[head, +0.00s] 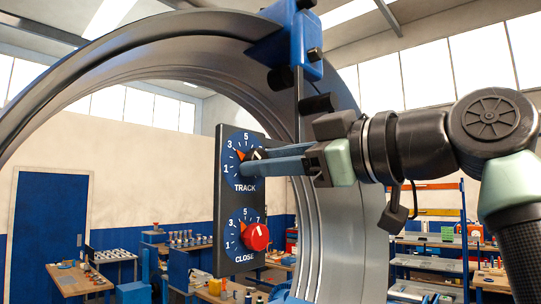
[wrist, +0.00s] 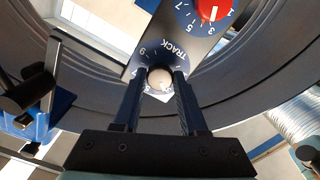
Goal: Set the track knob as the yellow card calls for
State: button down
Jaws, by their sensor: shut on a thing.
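The dark panel (head: 230,200) carries two blue dials. The upper TRACK dial (head: 245,187) has white numbers; the wrist view shows part of its face (wrist: 172,50). My gripper (head: 252,162) reaches the TRACK knob from the right with its two blue fingers. In the wrist view my gripper (wrist: 160,80) is shut on a pale round knob (wrist: 160,77), one finger on each side. In the head view a small red pointer (head: 239,154) shows at the TRACK dial, toward the 3; the fingers hide much of the knob. I see no yellow card in either view.
The lower CLOSE dial (head: 233,245) has a red knob (head: 256,237), close below the fingers. A large grey ring (head: 180,40) surrounds the panel, with a blue clamp (head: 290,45) at its top. Workbenches and a blue door (head: 47,225) stand far behind.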

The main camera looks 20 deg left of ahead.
jog(key=shift+c, duration=2.3)
grip_release()
jog(key=b+v, duration=0.5)
jog(key=v, duration=0.8)
jog(key=shift+b, duration=0.35)
